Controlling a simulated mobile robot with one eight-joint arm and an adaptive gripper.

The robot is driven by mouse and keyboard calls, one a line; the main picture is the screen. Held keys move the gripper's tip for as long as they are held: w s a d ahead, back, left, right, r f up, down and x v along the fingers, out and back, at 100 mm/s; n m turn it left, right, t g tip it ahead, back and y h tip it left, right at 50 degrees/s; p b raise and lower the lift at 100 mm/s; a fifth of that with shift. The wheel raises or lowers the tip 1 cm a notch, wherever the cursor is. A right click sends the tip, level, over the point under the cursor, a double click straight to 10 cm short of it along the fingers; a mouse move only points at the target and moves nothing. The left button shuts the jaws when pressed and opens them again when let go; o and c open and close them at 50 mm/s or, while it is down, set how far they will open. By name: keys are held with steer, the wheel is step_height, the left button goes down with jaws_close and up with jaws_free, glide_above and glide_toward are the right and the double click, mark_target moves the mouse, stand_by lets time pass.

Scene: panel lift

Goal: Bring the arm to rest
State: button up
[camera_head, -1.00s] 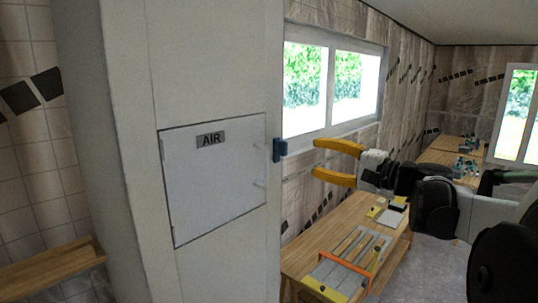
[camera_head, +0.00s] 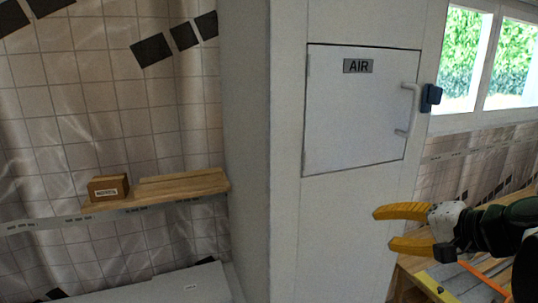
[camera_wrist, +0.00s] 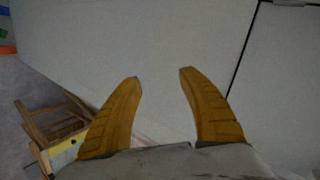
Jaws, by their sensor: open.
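My gripper (camera_head: 382,228) is open and empty, with its two yellow fingers spread at the right of the head view. It stands in front of the white cabinet's right side, below the AIR panel (camera_head: 340,120). The panel looks closed, flush with the cabinet front, with a white handle (camera_head: 410,105) on its right side. In the wrist view my gripper (camera_wrist: 162,75) also shows its fingers apart, with nothing between them but the pale cabinet surface (camera_wrist: 170,40) beyond. A dark panel seam runs at the upper right there.
A wooden shelf (camera_head: 190,187) with a small labelled box (camera_head: 108,188) is on the tiled wall at left. A dark blue block (camera_head: 431,97) is on the cabinet's right edge. A wooden workbench (camera_head: 408,264) stands at lower right, partly behind my arm; a window (camera_head: 462,60) is above it.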

steer(key=s+a+f+n+g+h+b, duration=0.1)
steer(key=s+a+f+n+h+b, duration=0.1)
steer(key=f, duration=0.9)
steer(key=s+a+f+n+g+h+b, duration=0.1)
steer(key=s+a+f+n+h+b, duration=0.1)
steer(key=s+f+n+b, duration=0.2)
steer(key=s+a+f+n+g+h+b, duration=0.1)
steer(key=s+f+b, duration=0.6)
steer(key=f, duration=1.1)
steer(key=a+n+b, duration=0.1)
steer(key=n+b, duration=0.1)
steer(key=b, duration=0.2)
steer(key=shift+s+a+f+h, duration=0.2)
steer(key=shift+s+a+h, duration=0.05)
steer(key=shift+h, duration=0.15)
